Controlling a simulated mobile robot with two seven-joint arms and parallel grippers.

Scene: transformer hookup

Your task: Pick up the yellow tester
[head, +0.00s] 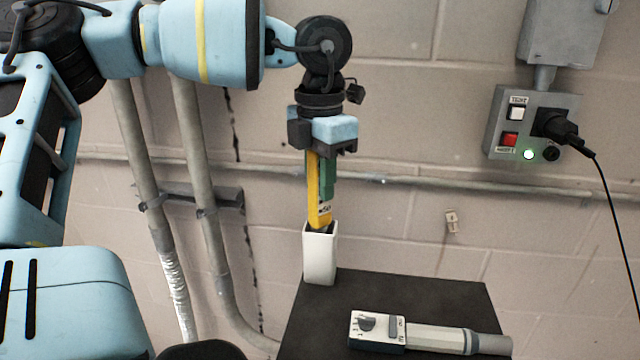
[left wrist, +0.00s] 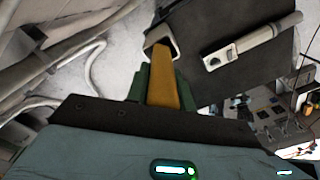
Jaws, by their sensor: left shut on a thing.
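The yellow tester (head: 320,200) stands upright with its lower tip in the mouth of a white holder (head: 319,256). My left gripper (head: 325,158) points down and is shut on the upper part of the tester. A green strip (head: 330,178) shows beside the tester, just under the gripper. In the left wrist view the tester (left wrist: 163,88) sits between green fingers, and the white holder (left wrist: 160,42) shows beyond its tip. How deep the tip sits in the holder is hidden. My right gripper is not in view.
The holder stands at the back left of a dark table (head: 400,292). A grey-white handheld instrument (head: 430,335) lies near its front. A control box (head: 530,125) with a plugged-in black cable is on the wall at right. Pipes (head: 200,200) run along the wall at left.

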